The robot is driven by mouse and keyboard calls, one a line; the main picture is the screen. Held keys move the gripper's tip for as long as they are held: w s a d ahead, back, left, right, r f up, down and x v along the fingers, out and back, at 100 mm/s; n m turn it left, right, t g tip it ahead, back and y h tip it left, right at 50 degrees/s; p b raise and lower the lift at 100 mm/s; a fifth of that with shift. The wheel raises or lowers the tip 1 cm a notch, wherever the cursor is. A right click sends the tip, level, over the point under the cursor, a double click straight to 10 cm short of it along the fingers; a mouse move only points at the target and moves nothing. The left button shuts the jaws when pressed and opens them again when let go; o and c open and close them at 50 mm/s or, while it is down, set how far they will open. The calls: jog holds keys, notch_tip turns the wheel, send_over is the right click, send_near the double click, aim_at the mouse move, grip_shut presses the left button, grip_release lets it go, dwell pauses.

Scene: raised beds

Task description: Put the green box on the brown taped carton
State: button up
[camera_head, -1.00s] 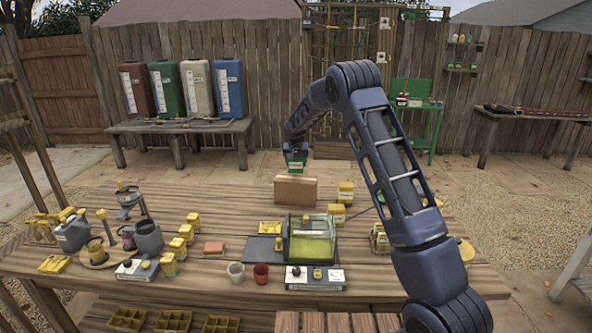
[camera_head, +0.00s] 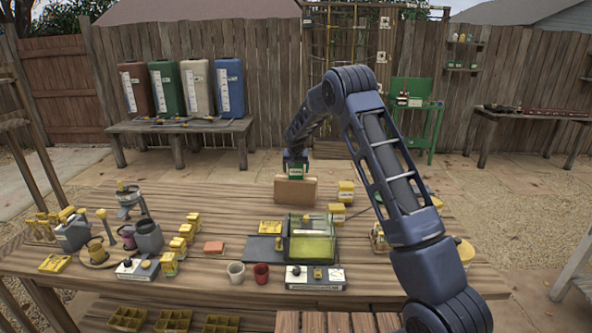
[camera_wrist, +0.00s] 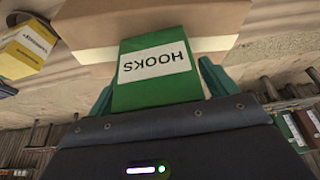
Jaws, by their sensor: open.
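The green box (camera_head: 296,171), labelled HOOKS, is at the top of the brown taped carton (camera_head: 296,191) on the wooden table. In the wrist view the green box (camera_wrist: 158,90) stands between my fingers, with the carton (camera_wrist: 200,18) and its pale tape just beyond it. The box looks upright and seems to rest on the carton's top; its underside is hidden. My gripper (camera_head: 295,158) is open around the box, one finger on each side. The wrist view also shows my gripper (camera_wrist: 157,80) with its fingers beside the box.
A clear-lidded green-yellow case (camera_head: 312,247) and a yellow packet (camera_head: 270,227) lie nearer. Cups, jars and several small yellow containers fill the table's left and front. Some bare table lies left of the carton.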

jog(key=shift+r, duration=0.1)
jog(key=v, duration=1.2)
jog(key=s+d+r, duration=0.9)
jog(key=s+d, duration=0.3)
jog(key=s+d+r, duration=0.9)
jog(key=s+d, duration=0.2)
jog(key=s, duration=0.1)
jog(key=s+d+f, duration=0.1)
jog(key=s+d, duration=0.2)
jog(key=s, duration=0.7)
jog(key=s+d+f, duration=0.2)
jog(key=s+d, duration=0.1)
jog(key=s, duration=0.7)
jog(key=s+d+f, duration=0.1)
jog(key=s+d, duration=0.3)
jog(key=s, duration=0.6)
jog(key=shift+s+f, duration=0.15)
jog(key=shift+f, duration=0.15)
